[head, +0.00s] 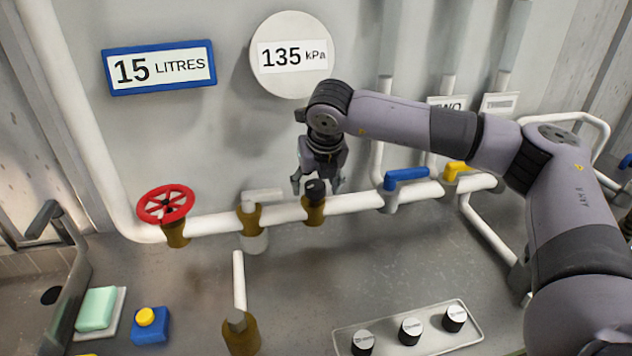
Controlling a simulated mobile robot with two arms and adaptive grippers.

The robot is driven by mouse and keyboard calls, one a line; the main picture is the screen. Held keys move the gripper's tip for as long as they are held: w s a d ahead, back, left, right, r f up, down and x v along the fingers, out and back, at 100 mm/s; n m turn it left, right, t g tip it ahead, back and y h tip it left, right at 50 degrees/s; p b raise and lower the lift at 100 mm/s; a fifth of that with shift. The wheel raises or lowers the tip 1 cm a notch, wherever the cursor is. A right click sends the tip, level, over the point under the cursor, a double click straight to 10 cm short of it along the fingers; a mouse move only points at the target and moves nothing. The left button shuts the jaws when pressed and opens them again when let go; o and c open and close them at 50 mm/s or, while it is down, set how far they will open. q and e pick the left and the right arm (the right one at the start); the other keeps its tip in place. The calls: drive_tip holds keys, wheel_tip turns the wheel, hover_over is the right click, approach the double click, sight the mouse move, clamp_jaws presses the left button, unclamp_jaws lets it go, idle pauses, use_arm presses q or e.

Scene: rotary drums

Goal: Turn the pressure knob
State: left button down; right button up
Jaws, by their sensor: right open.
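A small black knob (315,188) sits on a brass fitting (314,211) on the white horizontal pipe. My right gripper (316,186) is over this knob, pointing down, open, with its fingers on either side of it. I cannot tell whether the fingers touch it. A round gauge (291,81) above reads 135 kPa. My left gripper does not show.
A red handwheel (166,204), a blue lever (405,178) and a yellow lever (457,170) sit along the pipe. A panel with three black knobs (410,331) is at the front. A blue display (160,67) reads 15 LITRES. A yellow button (146,316) is front left.

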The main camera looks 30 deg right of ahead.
drive_tip(key=shift+c, duration=0.6)
drive_tip(key=c, duration=1)
drive_tip(key=shift+c, duration=0.2)
